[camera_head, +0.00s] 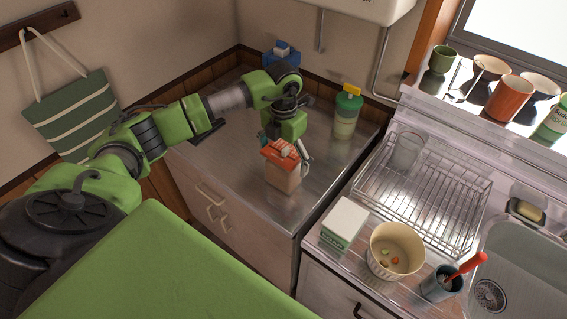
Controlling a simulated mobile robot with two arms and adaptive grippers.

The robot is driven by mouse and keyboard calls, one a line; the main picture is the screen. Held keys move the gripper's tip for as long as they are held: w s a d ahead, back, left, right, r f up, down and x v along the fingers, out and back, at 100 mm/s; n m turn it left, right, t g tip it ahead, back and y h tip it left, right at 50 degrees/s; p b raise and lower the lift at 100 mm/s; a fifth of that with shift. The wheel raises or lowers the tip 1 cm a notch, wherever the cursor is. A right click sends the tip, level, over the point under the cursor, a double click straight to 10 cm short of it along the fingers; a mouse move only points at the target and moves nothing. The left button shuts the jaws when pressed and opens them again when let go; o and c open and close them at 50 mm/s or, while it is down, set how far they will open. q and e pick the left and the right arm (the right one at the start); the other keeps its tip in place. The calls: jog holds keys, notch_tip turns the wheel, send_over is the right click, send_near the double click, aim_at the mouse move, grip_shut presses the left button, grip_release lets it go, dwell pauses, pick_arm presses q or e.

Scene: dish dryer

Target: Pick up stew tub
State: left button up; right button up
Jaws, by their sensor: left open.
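A tub with a pinkish body and an orange-red lid (284,179) stands upright on the metal counter (240,165) left of the sink unit; I take it to be the stew tub. My left gripper (290,153) is over the tub from behind, at lid height, and is open. One grey finger shows beside the lid's right side; the other is hard to make out. I cannot tell whether the fingers touch the tub. My right gripper is not in view.
A green-lidded jar (346,116) stands right of the tub, and a blue container (282,53) is behind my arm. A wire dish rack (430,190), white box (344,222), cream bowl (395,252) and blue cup (437,285) are on the sink unit. The counter front is clear.

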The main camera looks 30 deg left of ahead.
pick_arm(q)
jog(key=shift+f, duration=0.6)
jog(key=c, duration=1.8)
jog(key=shift+r, duration=0.1)
jog(key=shift+c, duration=0.8)
jog(key=shift+r, duration=0.1)
